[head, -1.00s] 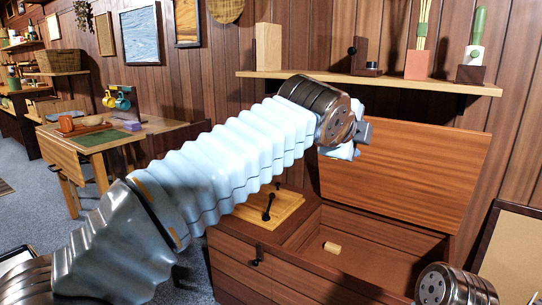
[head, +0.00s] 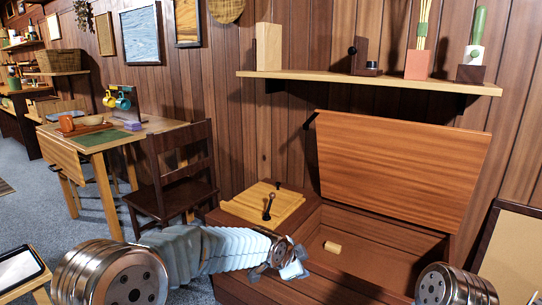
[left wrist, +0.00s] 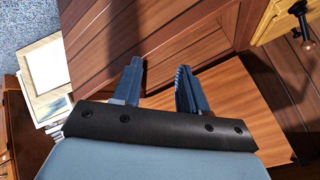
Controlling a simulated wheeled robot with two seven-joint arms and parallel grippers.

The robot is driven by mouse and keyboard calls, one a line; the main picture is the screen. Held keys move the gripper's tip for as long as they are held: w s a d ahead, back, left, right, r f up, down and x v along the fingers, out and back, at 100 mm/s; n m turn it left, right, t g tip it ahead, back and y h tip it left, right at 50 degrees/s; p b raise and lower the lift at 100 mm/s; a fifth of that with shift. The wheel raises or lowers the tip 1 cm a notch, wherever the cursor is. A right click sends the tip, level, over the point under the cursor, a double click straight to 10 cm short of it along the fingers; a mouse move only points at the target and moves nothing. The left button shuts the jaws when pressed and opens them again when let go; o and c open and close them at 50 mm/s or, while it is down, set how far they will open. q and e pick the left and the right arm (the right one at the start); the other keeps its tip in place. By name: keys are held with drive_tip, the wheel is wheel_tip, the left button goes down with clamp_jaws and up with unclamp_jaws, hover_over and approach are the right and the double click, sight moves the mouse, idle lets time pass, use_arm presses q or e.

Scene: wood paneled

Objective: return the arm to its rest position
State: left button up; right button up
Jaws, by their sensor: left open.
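My left arm comes in low from the left in the head view. Its gripper (head: 292,262) is beside the front of the wooden chest (head: 345,225), with nothing held. In the left wrist view the two blue-grey fingers of my left gripper (left wrist: 157,88) stand apart with an empty gap, over reddish-brown wood. At the lower right of the head view a metal joint of my right arm shows; my right gripper is out of view.
A dark chair (head: 180,180) and a table (head: 100,140) stand further left. A shelf (head: 370,82) hangs above.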

use_arm(q)
drive_tip(key=s+a+f+n+g, duration=0.1)
drive_tip(key=s+a+f+n, duration=0.25)
drive_tip(key=f, duration=0.45)
drive_tip(key=s+a+f+n+g+y, duration=0.1)
drive_tip(key=s+a+f+n, duration=0.3)
drive_tip(key=f, duration=0.5)
drive_tip(key=s+a+f+n+g, duration=0.2)
drive_tip(key=s+a+f, duration=0.35)
drive_tip(key=f, duration=0.25)
drive_tip(key=s+a+f+n+g, duration=0.1)
drive_tip(key=s+a+f+n, duration=0.1)
drive_tip(key=s, duration=0.7)
drive_tip(key=s+a+f+n+g, duration=0.1)
drive_tip(key=s+a+f+n, duration=0.2)
drive_tip(key=s+f+n, duration=0.2)
drive_tip(key=s+n, duration=0.1)
drive_tip(key=s, duration=0.2)
drive_tip(key=shift+s, duration=0.4)
drive_tip(key=shift+a+f, duration=0.1)
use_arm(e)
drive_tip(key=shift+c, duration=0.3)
